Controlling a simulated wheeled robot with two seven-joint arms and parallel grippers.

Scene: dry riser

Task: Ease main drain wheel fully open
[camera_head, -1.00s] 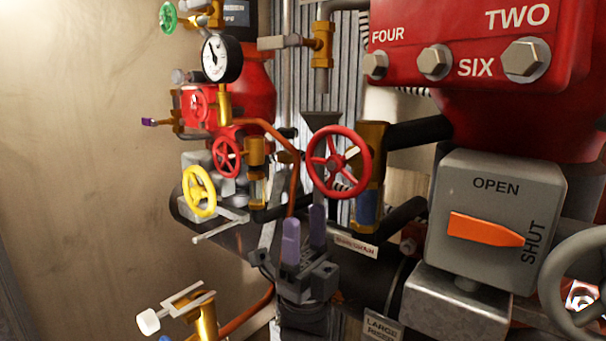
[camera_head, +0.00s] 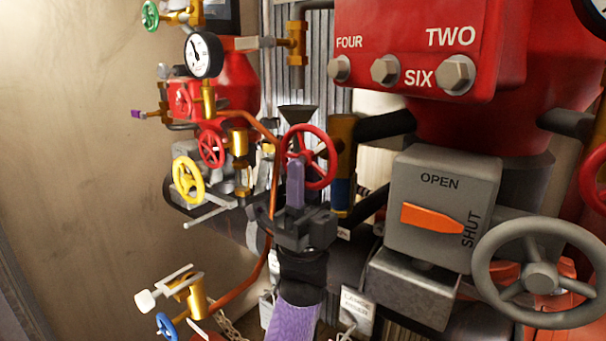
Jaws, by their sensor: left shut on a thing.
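A red handwheel (camera_head: 323,146) stands in the middle of the head view on a brass valve body (camera_head: 341,190). My left gripper (camera_head: 296,172) reaches up from below, with one purple finger upright across the lower left part of this wheel. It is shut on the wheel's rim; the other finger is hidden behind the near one. No readable label shows which wheel is the main drain. My right gripper is not in view.
A smaller red wheel (camera_head: 211,148), a yellow wheel (camera_head: 188,180) and a gauge (camera_head: 203,55) stand at left. At right are a grey box (camera_head: 441,190) with an orange lever (camera_head: 432,218) between OPEN and SHUT, and a large grey handwheel (camera_head: 539,275). Pipes crowd the middle.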

